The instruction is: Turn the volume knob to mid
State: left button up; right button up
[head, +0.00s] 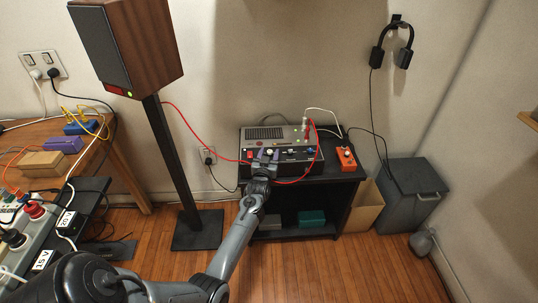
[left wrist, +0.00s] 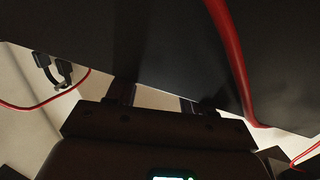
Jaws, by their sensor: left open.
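A grey audio unit (head: 278,134) with a dark front panel of small knobs and buttons stands on a black stand against the wall. I cannot tell which knob is the volume knob, or its setting. My left gripper (head: 263,163) is at the left half of the front panel, its fingers pointing at the unit and hiding part of the panel. It is open. I cannot tell whether it touches a knob. In the left wrist view its fingers (left wrist: 156,98) show under a large dark surface, with no knob visible. My right gripper is not in view.
A red cable (head: 299,182) loops close around the gripper and crosses the left wrist view (left wrist: 232,62). A small orange box (head: 346,158) sits right on the black stand (head: 330,172). A tall speaker (head: 128,42) stands at left. A grey bin (head: 414,192) stands at right.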

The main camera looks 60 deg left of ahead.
pick_arm(q)
jog(key=shift+s+d+r+p, duration=0.1)
jog(key=shift+s+d+p, duration=0.25)
jog(key=shift+s+d, duration=0.1)
jog(key=p+v, duration=0.3)
jog(key=v, duration=0.6)
jog(key=shift+s+d, duration=0.15)
jog(key=shift+d, duration=0.05)
